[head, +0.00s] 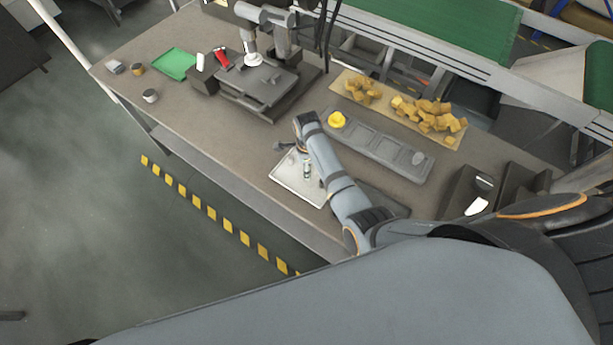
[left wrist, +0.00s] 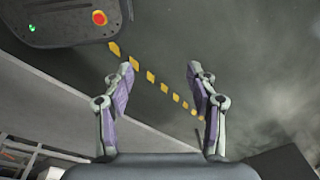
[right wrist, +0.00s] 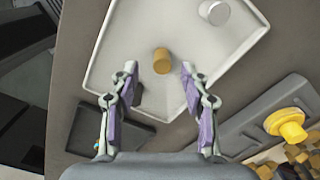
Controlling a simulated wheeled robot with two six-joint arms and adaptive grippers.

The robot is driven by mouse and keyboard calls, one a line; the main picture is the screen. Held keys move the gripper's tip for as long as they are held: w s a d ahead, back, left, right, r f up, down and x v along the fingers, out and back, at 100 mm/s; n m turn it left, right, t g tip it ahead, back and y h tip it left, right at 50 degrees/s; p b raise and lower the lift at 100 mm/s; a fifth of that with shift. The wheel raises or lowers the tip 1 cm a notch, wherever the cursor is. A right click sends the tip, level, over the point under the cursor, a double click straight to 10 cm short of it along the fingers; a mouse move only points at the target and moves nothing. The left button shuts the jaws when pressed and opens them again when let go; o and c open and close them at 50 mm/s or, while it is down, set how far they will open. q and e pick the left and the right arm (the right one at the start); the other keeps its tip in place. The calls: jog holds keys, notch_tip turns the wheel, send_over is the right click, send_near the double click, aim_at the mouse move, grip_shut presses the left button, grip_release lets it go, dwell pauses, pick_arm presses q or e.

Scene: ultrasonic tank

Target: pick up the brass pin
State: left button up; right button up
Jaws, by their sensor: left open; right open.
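The brass pin (right wrist: 162,60) is a short brass-coloured cylinder on the pale tray (right wrist: 110,72) in the right wrist view. My right gripper (right wrist: 158,68) is open and empty, with the pin seen between its fingertips; I cannot tell the height left between them. A silvery-white cylinder (right wrist: 214,11) is on the same tray, farther off. In the head view the tray (head: 286,178) lies near the table's front edge, partly under my right arm, and I cannot make out the pin there. My left gripper (left wrist: 160,68) is open and empty, pointing at the floor.
A grey slotted fixture (head: 376,146) with a yellow piece (head: 337,119) lies beside the tray. Behind it, a board (head: 462,140) holds several brass-coloured blocks. A dark machine (head: 262,88) and green tray (head: 174,63) stand farther left. The table between is clear.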

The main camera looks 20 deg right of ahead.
notch_tip(320, 180, down, 3)
jog(key=shift+w+f+b, duration=0.15)
jog(key=shift+b, duration=0.9)
jog(key=shift+r, duration=0.2)
jog(key=shift+c, duration=1.3)
grip_shut()
pick_arm(q)
jog(key=f, duration=0.1)
jog(key=s+f, duration=0.1)
jog(key=f, duration=0.1)
jog(key=shift+f, duration=0.25)
jog(key=shift+r+p, duration=0.1)
jog(key=shift+p, duration=0.2)
pick_arm(e)
jog(key=shift+r, duration=0.1)
